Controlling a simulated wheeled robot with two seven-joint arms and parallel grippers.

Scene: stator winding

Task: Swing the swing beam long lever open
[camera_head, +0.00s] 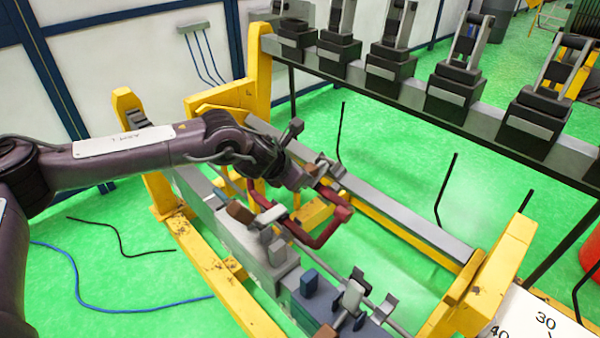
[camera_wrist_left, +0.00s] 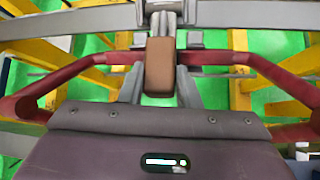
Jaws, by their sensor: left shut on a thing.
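My left gripper (camera_head: 312,176) reaches in from the left over the yellow and grey winding frame. In the left wrist view, its two grey fingers (camera_wrist_left: 160,84) are shut on a brown block (camera_wrist_left: 159,68), with one finger on each side. I take this block to be the grip of the long lever. Red bent bars (camera_head: 330,229) lie around and below the gripper; they also show on both sides of the block in the wrist view (camera_wrist_left: 70,76). How block and bars join is hidden. A grey beam (camera_wrist_left: 85,20) crosses beyond the block. My right gripper is not in view.
A yellow frame (camera_head: 486,278) surrounds the work area. A grey machine bed (camera_head: 225,225) with a blue block (camera_head: 309,283) and clamps runs below the arm. A rack (camera_head: 440,120) of several black fixtures stands at the back right. Green floor is open at the lower left.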

